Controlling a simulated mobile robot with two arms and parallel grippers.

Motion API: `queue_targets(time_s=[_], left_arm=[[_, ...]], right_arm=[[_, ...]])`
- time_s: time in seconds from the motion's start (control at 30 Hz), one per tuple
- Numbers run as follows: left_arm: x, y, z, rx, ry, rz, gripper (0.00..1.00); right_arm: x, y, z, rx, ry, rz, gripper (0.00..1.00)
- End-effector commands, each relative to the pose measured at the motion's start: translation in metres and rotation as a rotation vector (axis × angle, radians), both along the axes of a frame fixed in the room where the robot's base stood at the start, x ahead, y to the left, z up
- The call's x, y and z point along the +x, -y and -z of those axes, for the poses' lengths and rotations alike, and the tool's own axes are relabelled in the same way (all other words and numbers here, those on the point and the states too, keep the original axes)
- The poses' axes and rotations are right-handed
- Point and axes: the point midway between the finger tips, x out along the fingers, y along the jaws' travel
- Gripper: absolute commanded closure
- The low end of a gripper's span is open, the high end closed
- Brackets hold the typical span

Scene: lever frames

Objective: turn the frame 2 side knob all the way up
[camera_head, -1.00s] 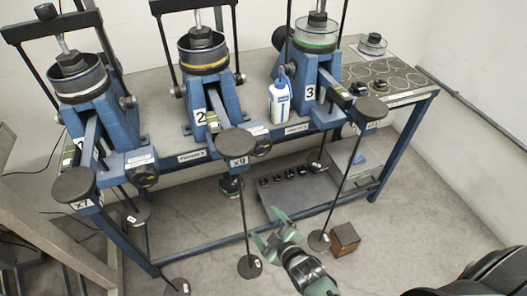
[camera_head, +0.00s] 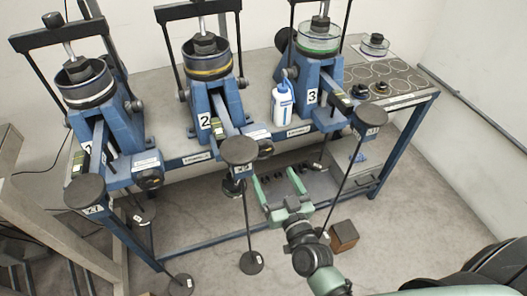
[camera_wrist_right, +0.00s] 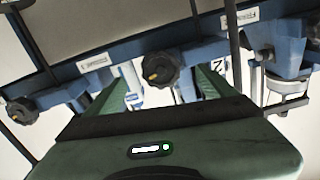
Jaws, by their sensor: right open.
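Frame 2 (camera_head: 203,103), the middle blue lever frame, carries the number 2 plate. Its side knob (camera_head: 265,148) is black and round, low on the frame's right side. My right gripper (camera_head: 275,176) is open and empty, a little below and in front of this knob, fingers pointing toward the bench. In the right wrist view, which looks upside down, the knob (camera_wrist_right: 160,68) shows between the two green fingers with a yellow mark on its face. The fingers appear apart from the knob. My left gripper is not in view.
A white bottle (camera_head: 283,103) stands between frame 2 and frame 3 (camera_head: 312,96). Frame 1 (camera_head: 118,128) stands at the left with its own knob (camera_head: 150,178). Round weight hanger plates (camera_head: 238,150) hang in front of the bench. A brown box (camera_head: 343,236) sits on the floor.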

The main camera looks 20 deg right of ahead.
Motion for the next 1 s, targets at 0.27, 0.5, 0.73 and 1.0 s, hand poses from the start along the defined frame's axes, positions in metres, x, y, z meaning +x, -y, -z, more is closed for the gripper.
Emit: queue_targets(time_s=[0.27, 0.5, 0.73, 1.0], left_arm=[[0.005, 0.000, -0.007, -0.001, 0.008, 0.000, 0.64], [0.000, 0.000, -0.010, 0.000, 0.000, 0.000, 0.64], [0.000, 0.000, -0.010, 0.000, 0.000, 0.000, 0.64], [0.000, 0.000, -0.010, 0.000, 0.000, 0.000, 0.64]], right_arm=[[0.031, 0.001, -0.011, 0.010, 0.018, 0.007, 0.15], [0.066, -0.001, -0.008, 0.009, 0.014, 0.006, 0.15], [0.078, -0.001, -0.007, 0.008, 0.013, 0.006, 0.15], [0.078, -0.001, -0.007, 0.008, 0.013, 0.006, 0.34]])
